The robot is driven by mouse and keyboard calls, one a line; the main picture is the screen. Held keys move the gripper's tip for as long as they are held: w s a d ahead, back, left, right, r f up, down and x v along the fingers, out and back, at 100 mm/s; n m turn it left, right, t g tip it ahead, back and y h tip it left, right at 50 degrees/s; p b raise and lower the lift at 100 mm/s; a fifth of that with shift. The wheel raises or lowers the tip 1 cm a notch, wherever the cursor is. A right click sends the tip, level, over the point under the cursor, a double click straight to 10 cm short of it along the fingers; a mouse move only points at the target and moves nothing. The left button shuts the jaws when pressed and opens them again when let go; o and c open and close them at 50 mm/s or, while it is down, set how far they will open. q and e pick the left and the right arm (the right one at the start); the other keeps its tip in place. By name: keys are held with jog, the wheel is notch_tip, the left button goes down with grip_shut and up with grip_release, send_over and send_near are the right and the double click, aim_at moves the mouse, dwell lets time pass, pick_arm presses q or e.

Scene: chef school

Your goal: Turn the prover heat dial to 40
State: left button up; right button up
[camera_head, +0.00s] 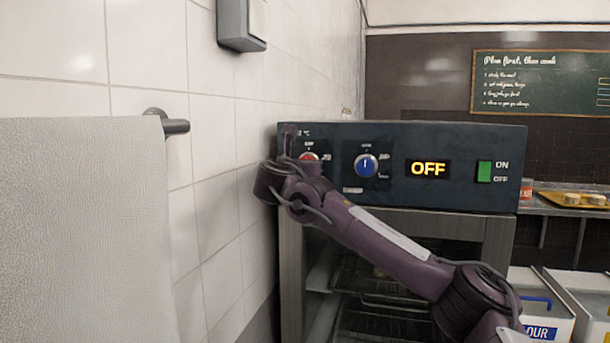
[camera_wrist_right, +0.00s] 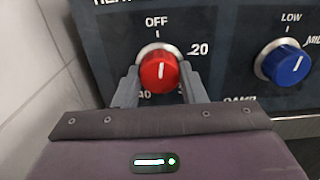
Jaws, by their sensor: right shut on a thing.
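The red heat dial (camera_wrist_right: 158,74) sits on the dark prover panel, with its white pointer line upright toward OFF in the right wrist view. In that view 20 is printed to its right and 40 at its lower left. My right gripper (camera_wrist_right: 160,82) has one finger on each side of the dial and is shut on it. In the head view the dial (camera_head: 309,157) shows partly behind my right wrist. The prover display (camera_head: 428,169) reads OFF. My left gripper is not in view.
A blue dial (camera_head: 366,165) stands to the right of the red one, and a green ON/OFF switch (camera_head: 484,171) further right. A tiled wall (camera_head: 220,220) runs close on the left, with a towel (camera_head: 80,230) on a rail. Oven racks (camera_head: 375,290) show below.

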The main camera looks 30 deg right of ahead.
jog(key=n+b, duration=0.6)
jog(key=n, duration=1)
jog(key=n+b, duration=0.6)
jog(key=n, duration=1)
jog(key=shift+w+f, duration=0.1)
jog(key=shift+f, duration=0.1)
dwell(0.5)
dwell(0.3)
jog(key=o, duration=0.8)
jog(key=shift+o, duration=0.9)
jog(key=shift+r, duration=0.15)
